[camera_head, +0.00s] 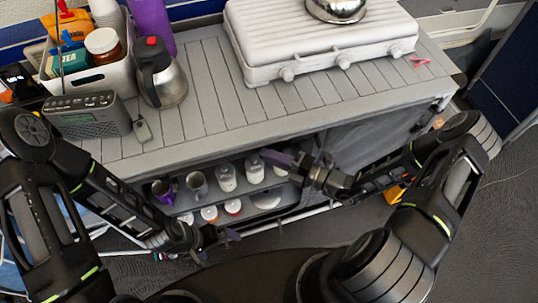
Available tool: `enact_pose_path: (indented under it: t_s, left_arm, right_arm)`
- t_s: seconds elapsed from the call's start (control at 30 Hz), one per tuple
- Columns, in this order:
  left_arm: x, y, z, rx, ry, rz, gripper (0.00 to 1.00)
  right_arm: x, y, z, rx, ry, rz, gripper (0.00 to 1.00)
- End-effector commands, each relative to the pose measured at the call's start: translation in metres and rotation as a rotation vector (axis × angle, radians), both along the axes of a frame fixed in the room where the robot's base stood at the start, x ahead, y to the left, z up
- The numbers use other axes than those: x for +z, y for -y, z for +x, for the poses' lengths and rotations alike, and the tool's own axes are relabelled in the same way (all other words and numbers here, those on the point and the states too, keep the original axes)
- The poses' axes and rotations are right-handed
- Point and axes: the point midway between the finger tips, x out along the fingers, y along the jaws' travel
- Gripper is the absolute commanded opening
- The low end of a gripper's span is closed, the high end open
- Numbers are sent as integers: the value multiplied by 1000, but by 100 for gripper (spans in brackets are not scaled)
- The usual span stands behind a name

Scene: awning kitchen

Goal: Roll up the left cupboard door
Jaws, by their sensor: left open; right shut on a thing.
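The left cupboard (180,207) under the grey slatted counter is open at the front, with its shelves in view. The roll-up door is not clearly seen; any rolled part is hidden under the counter edge and behind my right gripper. My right gripper (284,163), with purple fingertips, is at the upper right of this opening, shut on what seems to be the door's edge; the held part is hard to make out. My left gripper (216,244) is open and empty, low in front of the cupboard near the white bottom rail (285,217).
Mugs (197,184) and several jars (227,178) stand on the shelves. A grey cover (365,150) closes the right cupboard. On the counter are a radio (84,114), a kettle (162,75), a filled white bin (93,74) and a white stove (300,45).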

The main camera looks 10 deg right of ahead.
Motion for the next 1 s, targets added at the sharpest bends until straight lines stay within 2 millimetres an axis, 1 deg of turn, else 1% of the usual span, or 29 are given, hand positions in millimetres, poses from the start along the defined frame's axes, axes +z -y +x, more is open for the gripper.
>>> enact_pose_path:
  t_s: [0.03,0.27,0.3,0.57,0.83,1.0]
  left_arm:
    - [1,0,0,0,0,0,100]
    - [1,0,0,0,0,0,100]
    - [1,0,0,0,0,0,100]
    - [1,0,0,0,0,0,100]
    - [0,0,0,0,0,0,100]
    - [-3,0,0,0,0,0,100]
  right_arm:
    - [5,0,2,-2,10,6,0]
    - [6,0,2,-2,13,9,0]
    - [7,0,3,-2,14,9,12]
    - [5,0,2,-2,10,7,33]
    - [3,1,1,-1,7,5,33]
    - [3,11,-7,-3,8,4,33]
